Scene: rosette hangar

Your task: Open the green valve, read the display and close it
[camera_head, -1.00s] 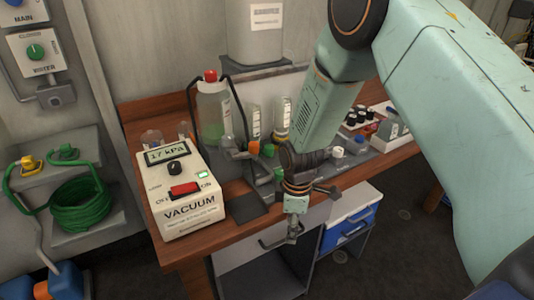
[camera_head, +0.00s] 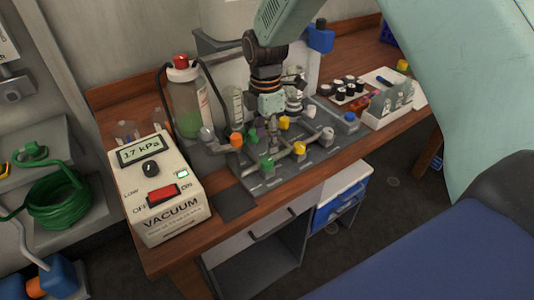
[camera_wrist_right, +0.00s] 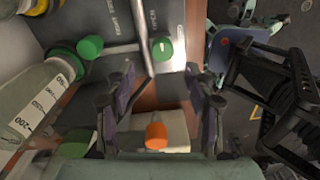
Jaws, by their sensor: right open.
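The vacuum box has a display (camera_head: 142,149) that reads 17 kPa. A green valve knob (camera_head: 267,163) sits at the front of the grey valve rack (camera_head: 275,180) on the bench. Another green knob (camera_head: 252,136) shows just behind it. My right gripper (camera_head: 271,130) points down over the rack, behind the front green knob and apart from it. In the right wrist view its fingers (camera_wrist_right: 160,105) are spread and empty, with an orange knob (camera_wrist_right: 156,135) showing between them. A green knob (camera_wrist_right: 162,48) with a pale mark lies beyond the fingertips there. My left gripper is not in view.
Yellow (camera_head: 299,148), white (camera_head: 328,133) and orange knobs stand close around my right gripper. A red-capped bottle (camera_head: 188,100) with hoses stands behind the vacuum box. A white tray (camera_head: 392,105) is at the right. The bench front by the drawer is bare.

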